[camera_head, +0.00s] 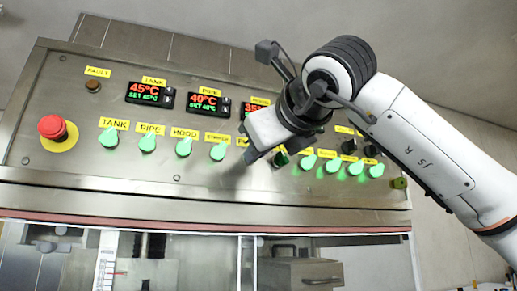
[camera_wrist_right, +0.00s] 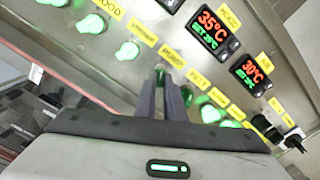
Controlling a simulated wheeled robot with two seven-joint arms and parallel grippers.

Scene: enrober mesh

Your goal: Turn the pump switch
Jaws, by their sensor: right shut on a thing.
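The control panel (camera_head: 70,85) carries a row of green switches. A yellow label, apparently PUMP (camera_head: 242,142), shows just right of the stirrer switch (camera_head: 218,151); its switch is hidden by my right gripper in the head view. The knob's exact angle is hard to tell. My left gripper is not in view.
A red emergency button (camera_head: 53,127) is at the panel's left. A dark switch (camera_head: 280,160) lies close right of my gripper, with several lit green ones beyond. Temperature displays (camera_head: 150,94) sit above the row. A metal ledge (camera_head: 120,200) runs below.

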